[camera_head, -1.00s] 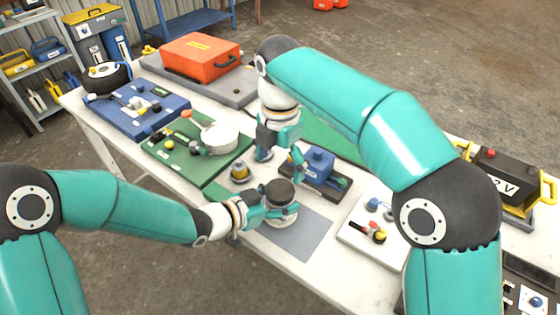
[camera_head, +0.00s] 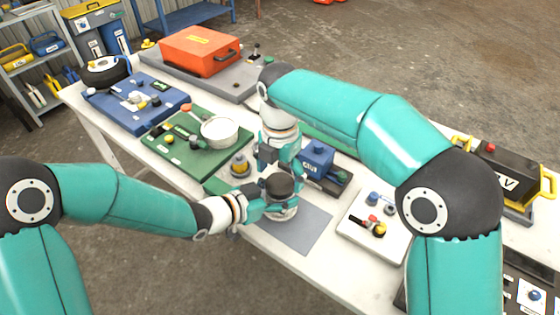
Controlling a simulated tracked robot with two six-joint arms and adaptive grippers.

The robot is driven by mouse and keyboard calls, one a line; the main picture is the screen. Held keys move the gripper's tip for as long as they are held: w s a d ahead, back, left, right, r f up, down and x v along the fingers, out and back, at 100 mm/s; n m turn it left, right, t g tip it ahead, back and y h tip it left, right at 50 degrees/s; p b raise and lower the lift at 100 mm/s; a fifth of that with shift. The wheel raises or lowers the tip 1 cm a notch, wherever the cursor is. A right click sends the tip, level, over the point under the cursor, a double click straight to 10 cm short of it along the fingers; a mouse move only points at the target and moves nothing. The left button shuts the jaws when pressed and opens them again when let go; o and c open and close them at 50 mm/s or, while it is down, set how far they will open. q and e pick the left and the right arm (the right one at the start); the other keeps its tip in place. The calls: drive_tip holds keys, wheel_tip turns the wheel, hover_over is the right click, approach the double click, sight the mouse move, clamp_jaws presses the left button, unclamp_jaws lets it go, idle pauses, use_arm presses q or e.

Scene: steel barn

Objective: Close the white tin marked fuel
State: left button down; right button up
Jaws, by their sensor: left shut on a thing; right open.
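The white tin (camera_head: 284,213), with a dark round top, stands upright at the near edge of the grey mat. Its marking is not readable from here. My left gripper (camera_head: 268,207) is shut on its side from the left. My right gripper (camera_head: 277,166) is open and points down just above and behind the tin's top. Whether its fingers touch the tin, I cannot tell. A yellow and grey round piece (camera_head: 240,166) stands on the table left of the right gripper; I cannot tell if it is the tin's cap.
A green board (camera_head: 183,155) with a white round pot (camera_head: 220,131) lies to the left. A white board (camera_head: 371,237) with small fittings is to the right. The grey mat (camera_head: 308,232) has bare room right of the tin.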

drive_tip(key=shift+f, duration=1.1)
drive_tip(key=c, duration=1.2)
drive_tip(key=m, duration=0.6)
drive_tip(key=shift+m, duration=0.4)
drive_tip(key=o, duration=1.3)
